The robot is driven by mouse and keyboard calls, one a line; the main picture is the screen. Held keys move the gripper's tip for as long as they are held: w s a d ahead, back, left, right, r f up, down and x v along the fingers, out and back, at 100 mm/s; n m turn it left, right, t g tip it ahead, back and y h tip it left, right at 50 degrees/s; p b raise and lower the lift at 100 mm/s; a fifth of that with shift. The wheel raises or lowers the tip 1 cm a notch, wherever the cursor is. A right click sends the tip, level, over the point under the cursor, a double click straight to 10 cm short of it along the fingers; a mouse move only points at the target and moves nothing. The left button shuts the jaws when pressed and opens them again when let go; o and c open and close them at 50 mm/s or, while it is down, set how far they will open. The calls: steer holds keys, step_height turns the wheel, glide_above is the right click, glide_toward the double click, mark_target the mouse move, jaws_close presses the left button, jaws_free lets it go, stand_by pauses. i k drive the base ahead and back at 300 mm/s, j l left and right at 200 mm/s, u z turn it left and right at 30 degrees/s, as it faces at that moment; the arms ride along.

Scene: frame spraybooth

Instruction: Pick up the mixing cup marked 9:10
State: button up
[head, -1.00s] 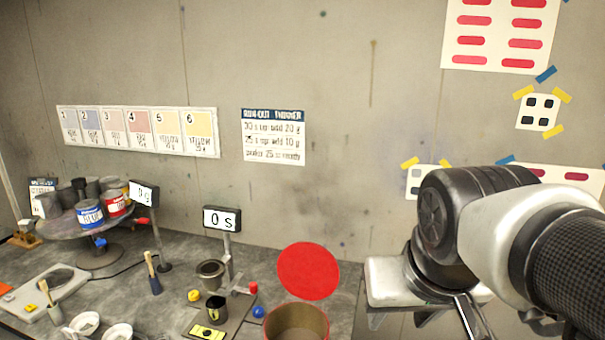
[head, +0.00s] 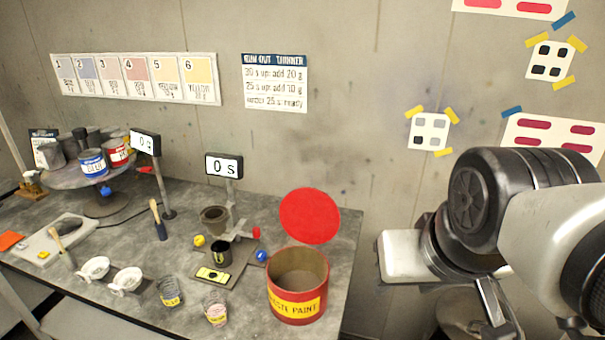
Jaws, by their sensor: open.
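Two small cups with yellow labels stand near the bench's front edge in the head view. One is a dark grey cup (head: 170,291); the other is a pinkish cup (head: 215,309) to its right. Their marks are too small to read, so I cannot tell which, if either, reads 9:10. My gripper (head: 495,312) is at the lower right, open, off the bench's right end and well away from both cups. My arm and the picture's edge hide part of it.
A red waste paint bin (head: 297,300) with a raised round red lid (head: 310,216) stands at the bench's right end. A timer stand (head: 223,166), two white bowls (head: 95,268) and a turntable of cans (head: 92,163) stand on the bench (head: 130,225).

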mark_target(168, 286)
steer(key=k+j+u, duration=0.3)
steer(key=u, duration=0.2)
steer(key=k+j+u, duration=0.2)
steer(key=j+u, duration=0.25)
steer(key=i+j+z, duration=0.15)
steer(key=j, duration=0.25)
steer(key=i+j+z, duration=0.15)
steer(key=j, duration=0.25)
steer(key=i+j+z, duration=0.2)
steer(key=j, duration=0.2)
steer(key=i+j+z, duration=0.15)
steer(key=j, duration=0.3)
steer(key=j+z, duration=0.15)
steer(key=j, duration=0.3)
steer(key=i+j+z, duration=0.15)
steer(key=j, duration=0.3)
